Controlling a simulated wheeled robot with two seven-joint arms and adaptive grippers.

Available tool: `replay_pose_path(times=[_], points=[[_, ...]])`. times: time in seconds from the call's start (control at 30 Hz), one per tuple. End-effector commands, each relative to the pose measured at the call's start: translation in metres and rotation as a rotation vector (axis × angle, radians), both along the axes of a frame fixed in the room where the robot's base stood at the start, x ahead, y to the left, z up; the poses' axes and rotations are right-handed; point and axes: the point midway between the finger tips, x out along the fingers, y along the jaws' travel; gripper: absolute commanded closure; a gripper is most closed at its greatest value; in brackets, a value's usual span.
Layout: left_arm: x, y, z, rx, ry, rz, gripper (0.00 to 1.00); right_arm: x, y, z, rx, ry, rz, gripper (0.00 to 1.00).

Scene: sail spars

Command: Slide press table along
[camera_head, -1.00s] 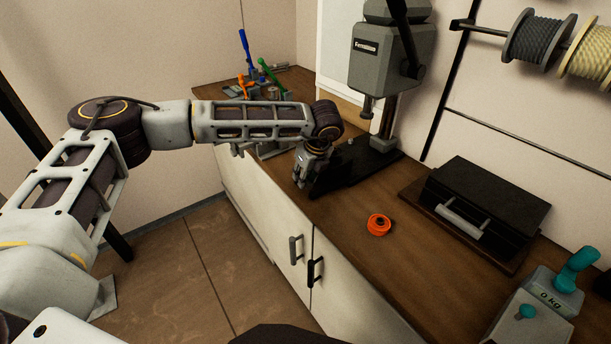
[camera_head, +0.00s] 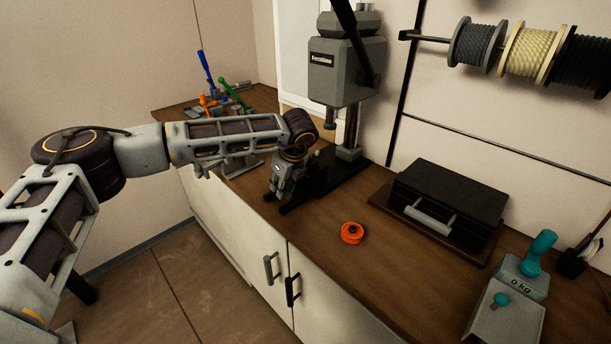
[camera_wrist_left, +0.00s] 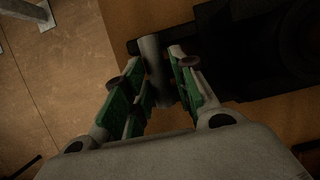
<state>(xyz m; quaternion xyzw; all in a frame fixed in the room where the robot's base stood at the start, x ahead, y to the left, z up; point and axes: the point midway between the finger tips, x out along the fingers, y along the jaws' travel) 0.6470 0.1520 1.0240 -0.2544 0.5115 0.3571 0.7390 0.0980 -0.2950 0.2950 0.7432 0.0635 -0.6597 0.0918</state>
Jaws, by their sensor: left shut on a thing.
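The grey press (camera_head: 345,62) stands on the worktop with a lever at its top and a column at its back. Its low black table (camera_head: 318,185) lies under the press head. My left gripper (camera_head: 277,190) is at the front end of this table. In the left wrist view, the gripper's green-lined fingers (camera_wrist_left: 160,88) are shut on a grey cylindrical handle (camera_wrist_left: 151,52) beside the dark table (camera_wrist_left: 235,50). The fingers partly hide the handle. My right gripper is in neither view.
An orange spool (camera_head: 352,232) lies on the worktop (camera_head: 365,275) right of the press. A black case (camera_head: 450,200) and a grey scale (camera_head: 510,300) stand farther right. Blue, green and orange-handled tools (camera_head: 215,90) stand at the back left. Cupboard handles (camera_head: 291,291) protrude below the worktop edge.

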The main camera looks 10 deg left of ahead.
Motion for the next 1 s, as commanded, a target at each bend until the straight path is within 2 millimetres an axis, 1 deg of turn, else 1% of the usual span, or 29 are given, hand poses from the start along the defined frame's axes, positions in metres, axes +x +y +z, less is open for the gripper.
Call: replay_pose_path(times=[0.03, 0.27, 1.0], points=[[-0.002, 0.002, -0.013, 0.009, 0.018, 0.003, 0.94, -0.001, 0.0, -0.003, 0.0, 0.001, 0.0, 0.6], [0.006, -0.004, -0.012, 0.009, 0.017, 0.004, 0.94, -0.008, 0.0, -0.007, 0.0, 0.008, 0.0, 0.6], [0.031, -0.023, -0.012, 0.009, 0.015, 0.003, 0.95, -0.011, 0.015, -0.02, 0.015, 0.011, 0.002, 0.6]])
